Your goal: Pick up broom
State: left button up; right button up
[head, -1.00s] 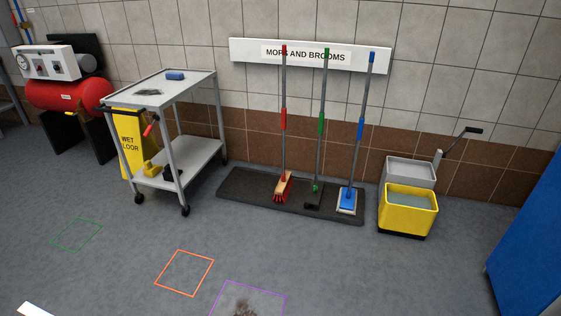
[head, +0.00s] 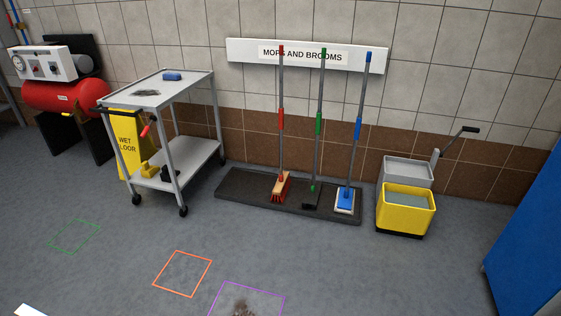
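The red-handled broom (head: 281,122) stands upright against the wall, with its wooden head and red bristles (head: 281,188) on a dark mat (head: 240,187). To its right stand a green-handled tool (head: 319,122) with a black head and a blue-handled mop (head: 358,128) with a blue and white head. Neither of my grippers is in view.
A grey cart (head: 190,152) and a yellow wet-floor sign (head: 128,150) stand left of the mat. A yellow mop bucket (head: 405,220) stands to its right, a blue cabinet (head: 530,240) at the right edge. The floor in front is open, with coloured outlines (head: 183,273) and a dirt patch (head: 240,305).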

aim_at(279, 191)
jog(key=i+j, duration=0.25)
jog(key=i, duration=0.25)
jog(key=i+j, duration=0.25)
jog(key=i, duration=0.2)
jog(key=i+j, duration=0.25)
jog(key=i, duration=0.25)
